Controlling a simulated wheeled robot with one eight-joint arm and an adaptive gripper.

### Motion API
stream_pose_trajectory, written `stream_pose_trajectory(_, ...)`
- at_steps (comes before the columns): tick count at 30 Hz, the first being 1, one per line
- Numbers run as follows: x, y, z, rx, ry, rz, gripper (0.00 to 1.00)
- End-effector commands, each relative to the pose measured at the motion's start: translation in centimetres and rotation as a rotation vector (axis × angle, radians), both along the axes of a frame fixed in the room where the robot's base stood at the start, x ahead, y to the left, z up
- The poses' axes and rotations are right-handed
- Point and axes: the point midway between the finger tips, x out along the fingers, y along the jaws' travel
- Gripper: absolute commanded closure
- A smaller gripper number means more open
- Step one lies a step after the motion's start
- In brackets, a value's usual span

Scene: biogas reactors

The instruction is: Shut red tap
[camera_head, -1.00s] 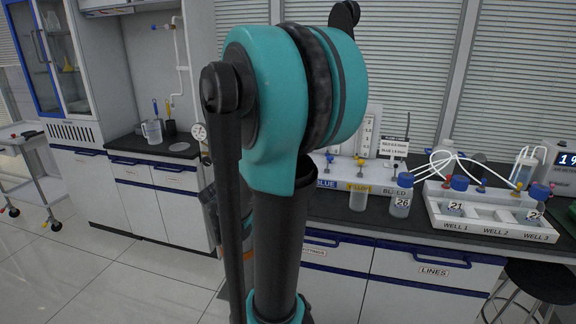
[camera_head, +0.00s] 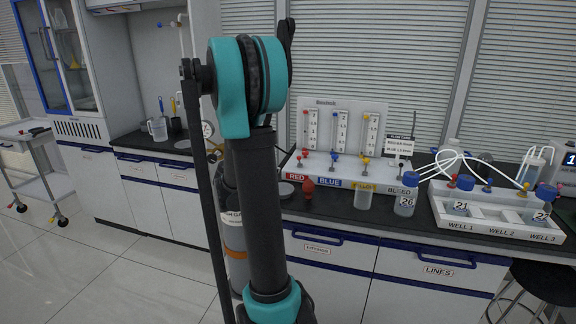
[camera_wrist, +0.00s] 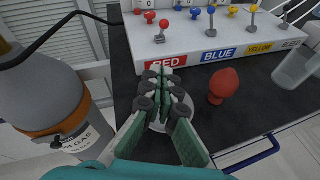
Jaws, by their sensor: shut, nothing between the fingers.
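The red tap (camera_wrist: 163,28) stands on the white panel's sloping top in the wrist view, above the RED label (camera_wrist: 166,62). It has a red knob and a small metal stem. In the head view the tap (camera_head: 304,153) is small, left of the blue tap (camera_head: 334,156). My gripper (camera_wrist: 162,72) is shut and empty, its green fingers together. Its tips appear just below the red tap and near the left end of the RED label; the exact gap is hard to tell. In the head view I cannot make out my gripper; my arm covers that area.
A red bulb-shaped object (camera_wrist: 224,86) stands on the dark bench right of my gripper. A gas bottle (camera_wrist: 47,100) with an orange band stands at left, with a black hose. The yellow tap (camera_head: 364,164), bottle 26 (camera_head: 405,204) and the wells tray (camera_head: 497,229) lie to the right.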

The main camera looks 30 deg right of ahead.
Motion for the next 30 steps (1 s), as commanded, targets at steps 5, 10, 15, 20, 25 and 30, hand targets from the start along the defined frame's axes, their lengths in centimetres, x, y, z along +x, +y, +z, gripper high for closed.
stream_pose_trajectory(5, 0.7, -1.9, -0.7, 0.000, -0.001, -0.004, 1.00)
stream_pose_trajectory(10, 1.9, -4.8, -1.8, 0.001, -0.001, -0.005, 1.00)
stream_pose_trajectory(15, 3.3, -7.6, -2.9, 0.001, -0.001, -0.003, 1.00)
stream_pose_trajectory(20, 4.0, -9.9, -2.5, 0.002, -0.002, -0.003, 1.00)
stream_pose_trajectory(25, 4.5, -11.4, -1.8, 0.001, -0.001, -0.002, 1.00)
stream_pose_trajectory(30, 4.6, -12.0, -1.5, 0.001, -0.001, -0.002, 1.00)
